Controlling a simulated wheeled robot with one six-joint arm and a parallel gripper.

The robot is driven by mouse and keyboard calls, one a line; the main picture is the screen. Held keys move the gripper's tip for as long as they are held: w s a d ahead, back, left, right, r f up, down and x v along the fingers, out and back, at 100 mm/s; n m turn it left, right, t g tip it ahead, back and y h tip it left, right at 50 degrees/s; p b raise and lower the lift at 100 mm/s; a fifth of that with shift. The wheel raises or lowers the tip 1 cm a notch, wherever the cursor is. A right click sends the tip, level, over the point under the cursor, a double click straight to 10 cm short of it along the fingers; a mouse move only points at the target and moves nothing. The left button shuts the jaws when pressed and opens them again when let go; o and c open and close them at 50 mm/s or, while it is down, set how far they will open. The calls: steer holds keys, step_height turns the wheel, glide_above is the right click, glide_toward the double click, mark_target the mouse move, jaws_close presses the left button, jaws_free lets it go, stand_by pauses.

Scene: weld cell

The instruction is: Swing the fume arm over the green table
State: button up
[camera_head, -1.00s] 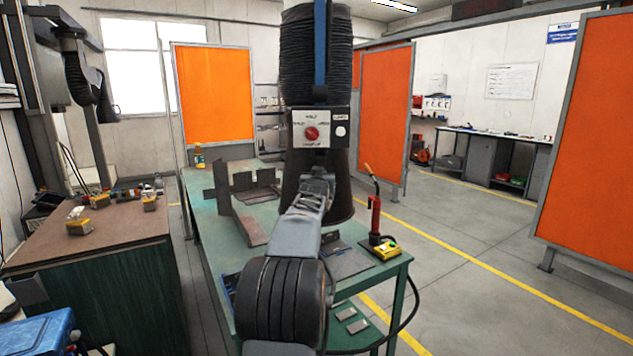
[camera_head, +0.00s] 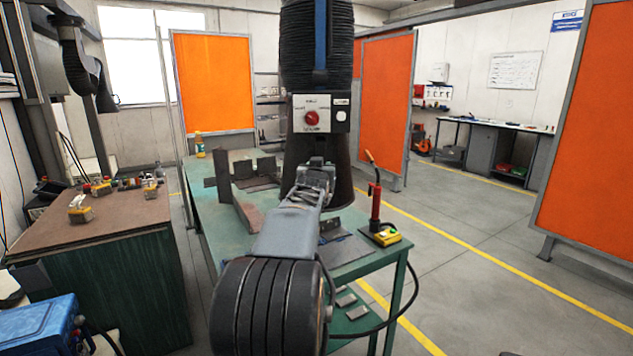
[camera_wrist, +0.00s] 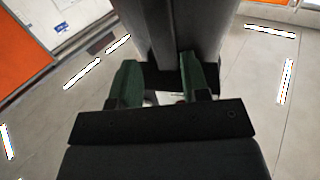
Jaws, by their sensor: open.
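The fume arm's black ribbed hose (camera_head: 317,50) hangs at the centre of the head view, with a blue strip down its front. Below it are a white control box (camera_head: 312,128) with a red knob and a dark flared hood (camera_head: 343,185). In that view the hood overlaps the green table (camera_head: 210,212); its exact depth over the tabletop is hard to tell. My gripper (camera_head: 317,165) is just in front of the hood, below the box. In the wrist view my gripper (camera_wrist: 158,65) has green fingers apart, with a dark crosspiece (camera_wrist: 160,78) between them; contact is unclear.
The table bears metal plates, a bottle (camera_head: 199,146) and a red torch on a yellow base (camera_head: 380,235). A brown-topped bench (camera_head: 120,225) stands left, with another black hose arm (camera_head: 82,65) above it. Orange screens (camera_head: 590,130) stand behind and right. Floor right of the table is clear.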

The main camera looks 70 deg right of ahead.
steer(key=v, duration=0.8)
steer(key=shift+a+b, duration=0.15)
steer(key=shift+b, duration=0.15)
step_height(320, 180, down, 9)
steer(key=w+a+y, duration=0.1)
steer(key=a+y, duration=0.2)
steer(key=y, duration=0.2)
steer(key=w+a+f+n+y+p, duration=0.2)
steer(key=w+a+f+y, duration=0.15)
steer(key=a, duration=0.35)
steer(key=w+a+f+n+y+p, duration=0.2)
steer(key=w+a+f+y, duration=0.15)
steer(key=a, duration=0.45)
steer(key=a+r+n+y+p, duration=0.1)
steer(key=a+n+p, duration=0.2)
steer(key=a, duration=0.7)
steer(key=w+a+r+n+g+y+p, duration=0.1)
steer(key=a+n+y+p, duration=0.1)
steer(key=a, duration=0.9)
steer(key=a+r+n+y+p, duration=0.1)
steer(key=a+n+p, duration=0.3)
steer(key=a, duration=0.6)
steer(key=shift+w+a+r+n+y+p, duration=0.15)
steer(key=shift+a+r+n+y+p, duration=0.2)
steer(key=shift+n+y, duration=0.5)
steer(key=shift+f, duration=0.1)
